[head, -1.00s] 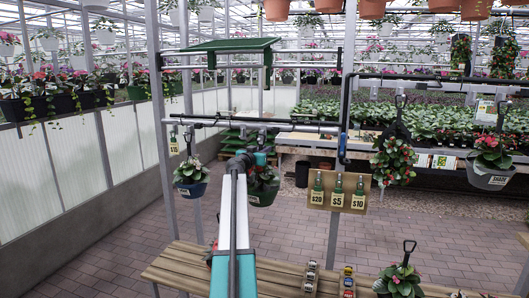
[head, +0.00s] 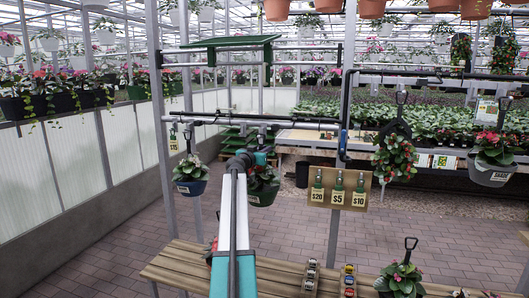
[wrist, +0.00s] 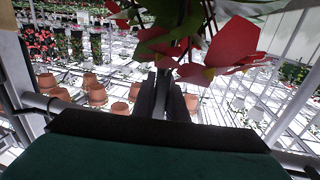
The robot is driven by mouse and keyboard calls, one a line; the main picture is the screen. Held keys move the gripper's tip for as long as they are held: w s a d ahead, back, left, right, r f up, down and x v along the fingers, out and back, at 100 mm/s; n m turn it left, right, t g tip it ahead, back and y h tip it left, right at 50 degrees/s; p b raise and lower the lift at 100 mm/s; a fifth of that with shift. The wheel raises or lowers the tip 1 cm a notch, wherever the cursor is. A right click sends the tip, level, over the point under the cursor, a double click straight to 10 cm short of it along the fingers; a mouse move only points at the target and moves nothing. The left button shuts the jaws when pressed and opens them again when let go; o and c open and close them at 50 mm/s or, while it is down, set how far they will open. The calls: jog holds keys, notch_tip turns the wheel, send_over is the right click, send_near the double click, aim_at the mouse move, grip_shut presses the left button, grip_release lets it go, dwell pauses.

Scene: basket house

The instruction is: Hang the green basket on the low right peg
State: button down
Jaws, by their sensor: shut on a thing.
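The green basket (head: 262,198) with a leafy plant hangs in the air at the middle of the head view, partly behind my arm. Red flowers and green leaves (wrist: 222,50) fill the top of the wrist view, close to the fingers. My gripper (wrist: 165,88) is shut, holding the basket from above; the exact grip point is hidden in the head view. The low rail (head: 215,121) of the rack runs just above and behind the basket. I cannot clearly make out the low right peg behind my arm.
A blue basket (head: 190,188) hangs from the low rail to the left. A price-tag board (head: 338,188) is to the right, near a rack post (head: 338,215). A slatted bench (head: 180,265) stands below, with another potted plant (head: 400,280) on it.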

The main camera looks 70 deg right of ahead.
jog(key=shift+r, duration=0.2)
jog(key=c, duration=1.7)
grip_release()
jog(key=shift+a, duration=0.1)
jog(key=a+b, duration=0.1)
jog(key=a, duration=0.3)
jog(key=w+a+b, duration=0.1)
jog(key=a, duration=0.4)
jog(key=a+b, duration=0.2)
jog(key=a, duration=0.2)
jog(key=shift+w+a+f, duration=0.15)
jog(key=shift+w+a, duration=0.1)
jog(key=shift+a, duration=0.05)
